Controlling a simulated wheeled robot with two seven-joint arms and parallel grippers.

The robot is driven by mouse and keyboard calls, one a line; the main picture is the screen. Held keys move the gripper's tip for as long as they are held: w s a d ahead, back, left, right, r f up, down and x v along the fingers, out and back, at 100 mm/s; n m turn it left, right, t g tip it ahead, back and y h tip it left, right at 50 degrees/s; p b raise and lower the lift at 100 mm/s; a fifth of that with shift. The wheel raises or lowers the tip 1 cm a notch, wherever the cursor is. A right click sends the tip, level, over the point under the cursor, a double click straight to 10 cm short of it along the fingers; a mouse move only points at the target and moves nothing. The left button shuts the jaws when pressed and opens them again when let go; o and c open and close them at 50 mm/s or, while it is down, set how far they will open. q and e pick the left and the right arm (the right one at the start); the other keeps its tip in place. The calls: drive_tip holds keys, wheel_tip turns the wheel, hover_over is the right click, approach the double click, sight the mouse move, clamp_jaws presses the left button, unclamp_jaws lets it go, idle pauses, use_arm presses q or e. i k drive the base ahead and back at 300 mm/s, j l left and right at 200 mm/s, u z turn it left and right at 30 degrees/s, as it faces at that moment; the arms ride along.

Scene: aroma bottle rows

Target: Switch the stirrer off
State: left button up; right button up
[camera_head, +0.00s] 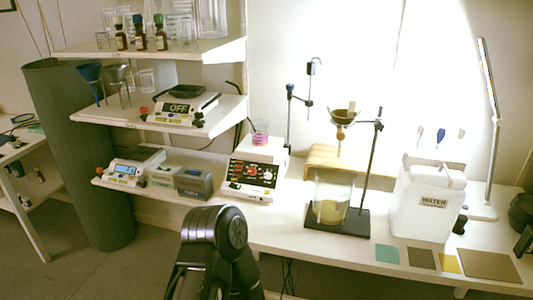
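A white device with a dark front panel of knobs and red marks (252,174) stands at the left end of the white bench; it looks like the stirrer. A small beaker with pink contents (261,136) stands on its top. Its small panel markings are too blurred to read, so I cannot tell whether it is on. A black link of one of my arms rises in front of the bench, below and left of this device, apart from it. No gripper fingers show.
A device with an OFF display (178,108) sits on the middle shelf (100,116). Coloured squares lie along the bench's front edge.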

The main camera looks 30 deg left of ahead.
sight(235, 185)
drive_tip(key=u, duration=1.05)
